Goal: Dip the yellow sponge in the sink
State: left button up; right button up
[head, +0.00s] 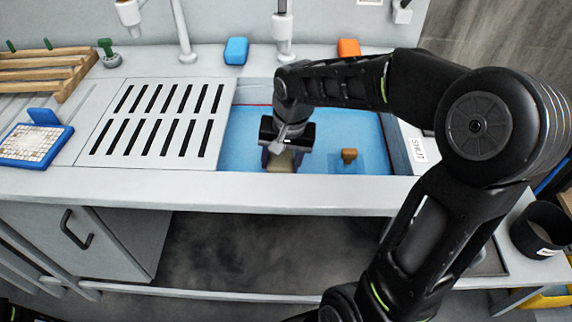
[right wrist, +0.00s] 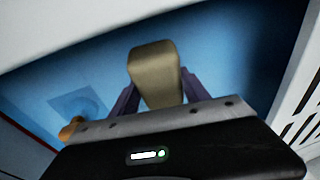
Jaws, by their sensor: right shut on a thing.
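The sink (head: 245,148) is a blue basin set in the light counter. My right gripper (head: 281,160) reaches down into the sink area from the right, near the front wall. In the right wrist view its two purple-grey fingers (right wrist: 157,93) are shut on a dull yellow, tan-looking sponge (right wrist: 155,72). The sponge shows small below the gripper in the head view (head: 286,161). I cannot tell how deep the sponge is or whether it touches water. My left gripper is not in view.
An orange-brown plug or knob (head: 348,155) stands in the sink to the right of the gripper. A slotted drain cover (head: 150,125) lies left of the basin. A blue sponge (head: 236,50) and an orange sponge (head: 348,48) sit behind it. A mosaic panel (head: 35,145) and wooden rack (head: 45,70) are at left.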

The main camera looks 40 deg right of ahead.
dwell(0.5)
notch_tip(320, 180, up, 16)
jog(key=p, duration=1.2)
